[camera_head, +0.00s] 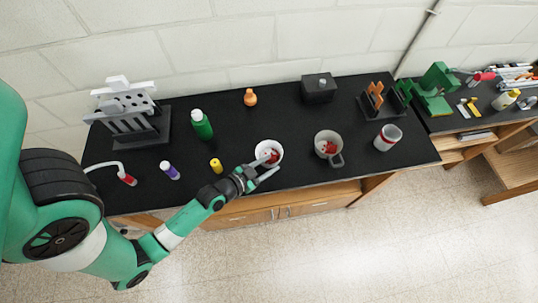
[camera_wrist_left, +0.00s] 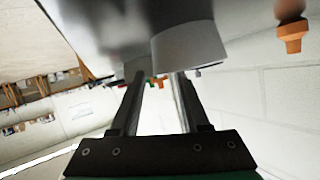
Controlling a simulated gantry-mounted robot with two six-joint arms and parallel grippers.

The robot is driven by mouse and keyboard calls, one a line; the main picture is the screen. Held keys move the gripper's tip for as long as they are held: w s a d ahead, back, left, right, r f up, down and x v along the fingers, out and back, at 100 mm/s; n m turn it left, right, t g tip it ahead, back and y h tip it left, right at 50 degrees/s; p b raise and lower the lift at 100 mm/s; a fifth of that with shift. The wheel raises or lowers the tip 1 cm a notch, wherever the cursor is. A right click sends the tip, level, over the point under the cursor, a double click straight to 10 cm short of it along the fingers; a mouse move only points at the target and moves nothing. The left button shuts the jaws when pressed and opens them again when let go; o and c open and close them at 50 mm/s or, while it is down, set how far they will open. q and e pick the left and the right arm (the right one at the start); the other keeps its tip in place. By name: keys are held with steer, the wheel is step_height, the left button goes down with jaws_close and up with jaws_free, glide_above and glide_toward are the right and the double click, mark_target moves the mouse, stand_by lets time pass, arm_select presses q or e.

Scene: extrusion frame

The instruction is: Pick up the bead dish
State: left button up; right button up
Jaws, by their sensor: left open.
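The bead dish (camera_head: 261,147) is a small white round dish with red beads in it, near the front edge of the black bench top. In the head view my left gripper (camera_head: 270,166) is at the dish's near side, with its fingers spread. One finger overlaps the dish's near rim in the picture. In the left wrist view, a pale dish wall (camera_wrist_left: 183,50) shows just beyond the fingertips of the gripper (camera_wrist_left: 160,80). The right finger meets its edge in the picture; I cannot tell whether they touch. My right gripper is not in view.
A grey mug (camera_head: 321,138) with red contents stands right of the dish, then a grey-and-red cup (camera_head: 388,137).

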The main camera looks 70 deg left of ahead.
arm_select(q)
steer(key=x, duration=0.3)
steer(key=shift+w+f, duration=0.1)
steer(key=shift+w, duration=0.1)
jaws_close()
